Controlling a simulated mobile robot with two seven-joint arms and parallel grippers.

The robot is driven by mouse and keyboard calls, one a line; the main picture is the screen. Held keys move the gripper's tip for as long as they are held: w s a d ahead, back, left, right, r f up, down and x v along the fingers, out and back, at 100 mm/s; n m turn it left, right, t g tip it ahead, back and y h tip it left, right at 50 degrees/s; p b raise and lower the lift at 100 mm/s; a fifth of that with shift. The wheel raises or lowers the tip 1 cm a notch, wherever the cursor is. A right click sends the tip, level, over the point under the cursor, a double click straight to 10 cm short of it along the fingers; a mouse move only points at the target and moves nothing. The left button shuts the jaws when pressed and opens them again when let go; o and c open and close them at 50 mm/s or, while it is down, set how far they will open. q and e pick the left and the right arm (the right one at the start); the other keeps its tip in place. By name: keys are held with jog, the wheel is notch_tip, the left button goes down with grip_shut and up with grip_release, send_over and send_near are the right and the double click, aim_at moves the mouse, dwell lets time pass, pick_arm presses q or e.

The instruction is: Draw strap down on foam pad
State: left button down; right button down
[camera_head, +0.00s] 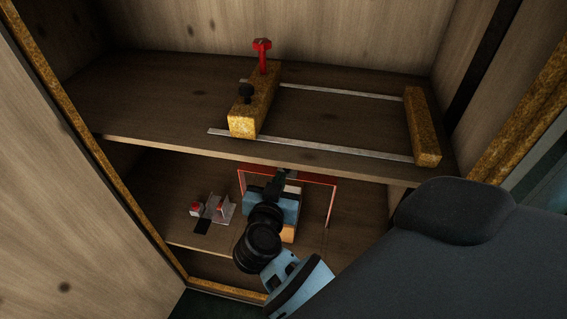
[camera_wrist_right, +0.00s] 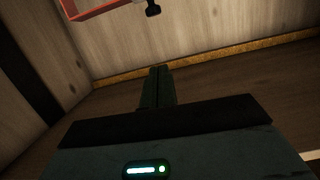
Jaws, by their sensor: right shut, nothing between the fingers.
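My right gripper (camera_head: 283,176) reaches into the lower shelf bay, in front of a thin red frame (camera_head: 334,205). Its fingers are shut and empty; they also show together in the right wrist view (camera_wrist_right: 157,88). An orange-tan block (camera_head: 288,234) shows just below the gripper's blue body, and part of a pale piece (camera_head: 293,190) shows behind it. I cannot make out the strap or the foam pad for certain; my arm hides part of this area. My left gripper is not in view.
A small red-and-grey fixture (camera_head: 220,208) stands left of my gripper.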

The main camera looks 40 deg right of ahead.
jog(key=w+d+f+b, duration=0.2)
jog(key=w+d+f, duration=0.4)
jog(key=d, duration=0.1)
jog(key=shift+w+b, duration=0.2)
jog(key=shift+b, duration=0.15)
jog(key=shift+r, duration=0.1)
notch_tip(320, 180, down, 9)
jog(key=shift+f+b, duration=0.1)
jog(key=shift+b, duration=1.05)
jog(key=shift+f, duration=0.45)
jog(key=shift+r, duration=0.2)
